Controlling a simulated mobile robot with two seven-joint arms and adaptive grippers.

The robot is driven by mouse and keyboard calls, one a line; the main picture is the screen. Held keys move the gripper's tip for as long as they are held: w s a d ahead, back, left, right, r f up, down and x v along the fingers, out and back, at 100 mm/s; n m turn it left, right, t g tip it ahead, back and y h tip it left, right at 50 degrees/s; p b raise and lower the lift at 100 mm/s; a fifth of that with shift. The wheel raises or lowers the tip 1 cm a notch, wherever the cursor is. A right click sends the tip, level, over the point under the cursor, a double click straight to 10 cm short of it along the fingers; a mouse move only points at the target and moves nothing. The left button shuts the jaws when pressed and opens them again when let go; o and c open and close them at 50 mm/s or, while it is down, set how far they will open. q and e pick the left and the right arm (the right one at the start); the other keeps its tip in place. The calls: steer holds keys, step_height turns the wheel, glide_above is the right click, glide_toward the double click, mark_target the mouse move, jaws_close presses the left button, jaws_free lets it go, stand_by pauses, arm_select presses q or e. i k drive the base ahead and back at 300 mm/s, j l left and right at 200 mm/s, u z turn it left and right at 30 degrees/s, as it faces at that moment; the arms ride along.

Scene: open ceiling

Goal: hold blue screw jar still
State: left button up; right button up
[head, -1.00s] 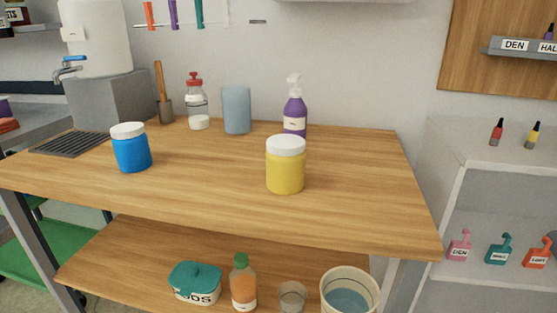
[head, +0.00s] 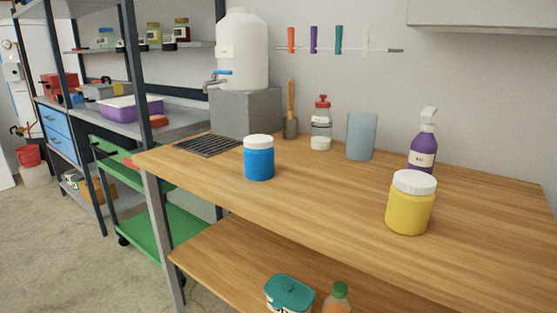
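The blue screw jar (head: 259,163) has a white lid and stands upright near the left front part of the wooden table (head: 320,200). Nothing touches it. A yellow jar (head: 409,208) with a white lid stands upright farther right, near the table's front edge. Neither of my grippers is in the head view.
A purple spray bottle (head: 422,153), a blue-grey cup (head: 361,136) and a red-topped bottle (head: 321,126) stand behind. A white water tank (head: 242,55) on a grey block is at the back left. A green cart (head: 165,235) and metal shelves are left. The tabletop around the blue jar is clear.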

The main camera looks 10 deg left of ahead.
mark_target(259, 165)
steer(key=i+j+z, duration=0.2)
steer(key=j, duration=0.25)
steer(key=i+j+z, duration=0.2)
steer(key=j, duration=0.25)
steer(key=j+z, duration=0.2)
steer(key=j, duration=0.25)
